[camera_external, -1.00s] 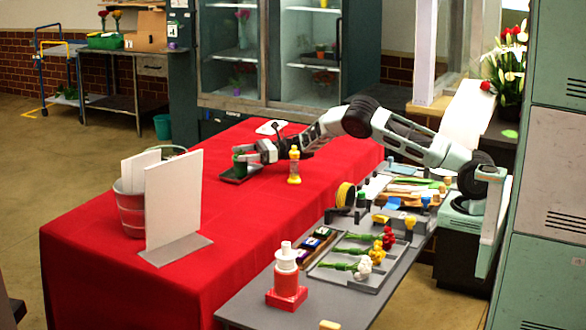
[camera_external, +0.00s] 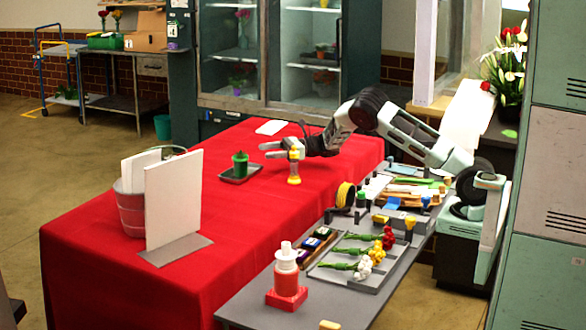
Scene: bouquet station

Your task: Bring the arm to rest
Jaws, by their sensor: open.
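My gripper (camera_external: 268,151) is above the red table (camera_external: 130,231), its fingers pointing left. It is open, with nothing seen between the fingers. A green cup (camera_external: 240,163) stands upright on a small dark tray (camera_external: 226,177), to the left of my gripper and apart from it.
A white card stand (camera_external: 173,205) and a metal bucket (camera_external: 130,210) stand at the table's left end. A grey bench (camera_external: 340,300) with flowers in a tray and a red-and-white bottle (camera_external: 286,283) is in front. A white card (camera_external: 271,127) lies behind.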

